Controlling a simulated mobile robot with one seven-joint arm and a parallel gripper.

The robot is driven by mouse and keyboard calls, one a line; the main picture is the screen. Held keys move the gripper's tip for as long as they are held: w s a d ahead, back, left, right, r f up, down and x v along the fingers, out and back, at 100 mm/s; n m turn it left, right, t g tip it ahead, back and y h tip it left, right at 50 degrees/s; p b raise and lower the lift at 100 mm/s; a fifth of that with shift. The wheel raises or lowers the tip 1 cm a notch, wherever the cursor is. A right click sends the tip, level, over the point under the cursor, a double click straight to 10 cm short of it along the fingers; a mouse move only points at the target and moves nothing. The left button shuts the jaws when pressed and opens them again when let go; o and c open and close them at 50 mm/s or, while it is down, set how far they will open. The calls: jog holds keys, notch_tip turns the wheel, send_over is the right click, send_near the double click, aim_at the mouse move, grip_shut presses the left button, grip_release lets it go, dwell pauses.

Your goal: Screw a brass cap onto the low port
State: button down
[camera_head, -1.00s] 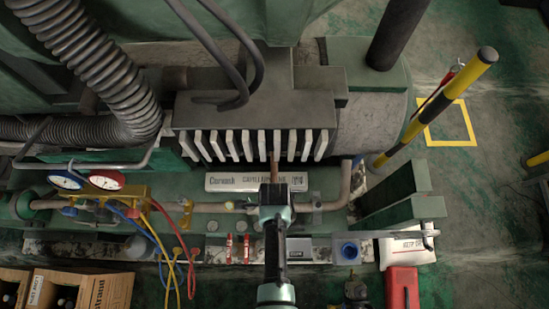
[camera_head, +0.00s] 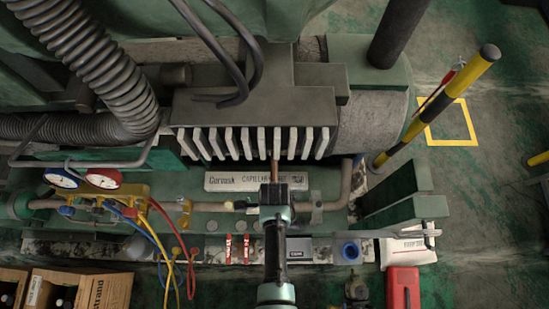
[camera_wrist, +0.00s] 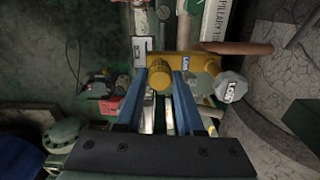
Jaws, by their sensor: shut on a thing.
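In the wrist view, my gripper (camera_wrist: 160,77) has two blue fingers with their tips on either side of a round brass cap (camera_wrist: 158,81). The low port itself is hidden behind the cap. A grey knob (camera_wrist: 230,87) marked LOW stands to the right. In the head view, my arm covers the fingertips, cap and port.
A copper pipe (camera_head: 275,148) rises behind my arm. The gauge manifold (camera_head: 120,191) with red, blue and yellow hoses is at the left. A striped post (camera_head: 440,105) stands right.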

jog(key=shift+f+b, duration=0.3)
jog(key=shift+f, duration=0.15)
jog(key=shift+r, duration=0.1)
